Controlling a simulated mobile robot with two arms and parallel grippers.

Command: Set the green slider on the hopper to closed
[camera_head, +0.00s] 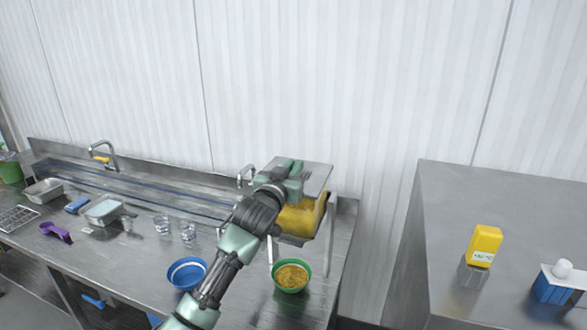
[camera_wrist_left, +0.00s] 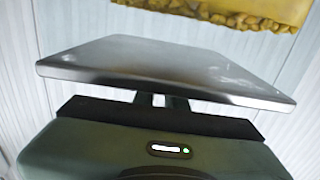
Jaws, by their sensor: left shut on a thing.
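The hopper (camera_head: 298,219) stands on a metal frame at the right end of the counter, with yellow grain in it. My left gripper (camera_head: 296,173) is over the hopper top, shut on a flat grey metal plate (camera_head: 317,178). In the left wrist view the plate (camera_wrist_left: 165,68) spans the picture in front of the fingers, and part of the yellow grain (camera_wrist_left: 240,12) shows at the top edge, apart from the plate. I cannot make out the green slider; my arm and the plate cover part of the hopper. My right gripper is not in view.
A green bowl of grain (camera_head: 292,289) stands below the hopper, and a blue bowl (camera_head: 174,275) sits left of my forearm. Glasses (camera_head: 188,232), a metal tray (camera_head: 104,211) and a purple scoop (camera_head: 54,231) are further left.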

